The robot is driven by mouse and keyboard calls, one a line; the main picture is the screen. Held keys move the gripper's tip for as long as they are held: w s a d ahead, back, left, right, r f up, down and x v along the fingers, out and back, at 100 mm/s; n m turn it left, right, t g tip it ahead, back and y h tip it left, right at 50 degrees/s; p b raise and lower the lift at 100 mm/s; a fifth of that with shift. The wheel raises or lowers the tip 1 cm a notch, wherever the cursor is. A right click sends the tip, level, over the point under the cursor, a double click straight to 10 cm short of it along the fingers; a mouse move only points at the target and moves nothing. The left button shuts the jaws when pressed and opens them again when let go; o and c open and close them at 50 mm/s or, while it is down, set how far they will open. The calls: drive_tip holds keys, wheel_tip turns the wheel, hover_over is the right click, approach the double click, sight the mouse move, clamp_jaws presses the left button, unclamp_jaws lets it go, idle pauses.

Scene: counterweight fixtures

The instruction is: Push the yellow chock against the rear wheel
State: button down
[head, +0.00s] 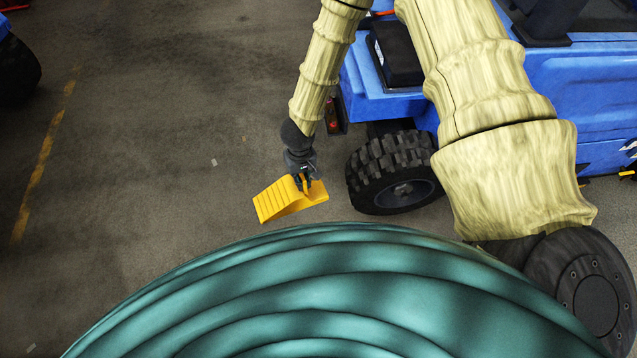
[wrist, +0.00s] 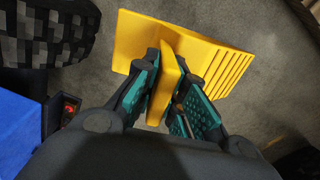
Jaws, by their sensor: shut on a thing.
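The yellow chock (head: 277,201) is a ribbed wedge to the left of the rear wheel (head: 391,172), with a gap of floor between them. It also shows in the wrist view (wrist: 222,66), where its ribbed slope faces right. My gripper (head: 304,186) is shut on the upright yellow fin of the chock. In the wrist view my gripper (wrist: 171,92) has a teal-padded finger on each side of that fin. The black knobbed wheel (wrist: 45,32) shows at the upper left of the wrist view, apart from the chock. The chock's underside is hidden.
The blue vehicle (head: 575,95) stands at the right above the wheel. A small red lamp (head: 333,116) is on its end. Grey floor (head: 180,130) is clear to the left, with a worn yellow line (head: 42,165). Another dark wheel (head: 15,70) is at the far left.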

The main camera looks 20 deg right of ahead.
drive_tip(key=w+f+m+b, duration=0.1)
drive_tip(key=f+m+b, duration=0.2)
drive_tip(key=w+d+f+m+b, duration=0.1)
drive_tip(key=f+m+b, duration=0.2)
drive_tip(key=f+b, duration=0.1)
drive_tip(key=w+f+m+b, duration=0.1)
drive_tip(key=f+m+b, duration=0.2)
drive_tip(key=shift+w+d+f, duration=0.2)
drive_tip(key=shift+w+f, duration=0.05)
drive_tip(key=shift+f, duration=0.05)
drive_tip(key=w+d+f+m+b, duration=0.1)
drive_tip(key=w+f+m+b, duration=0.2)
drive_tip(key=f+m+b, duration=0.7)
drive_tip(key=w+d+f+m+b, duration=0.1)
drive_tip(key=w+f+m+b, duration=0.1)
drive_tip(key=f+m+b, duration=0.8)
drive_tip(key=w+d+f+m+b, duration=0.1)
drive_tip(key=w+f+m+b, duration=0.2)
drive_tip(key=f+m+b, duration=0.6)
wheel_tip(320, 180, down, 6)
drive_tip(key=b, duration=0.9)
drive_tip(key=shift+w+d+m, duration=0.15)
drive_tip(key=shift+w+m, duration=0.2)
drive_tip(key=shift+m, duration=0.05)
drive_tip(key=shift+f, duration=0.35)
drive_tip(key=c, duration=1.4)
unclamp_jaws()
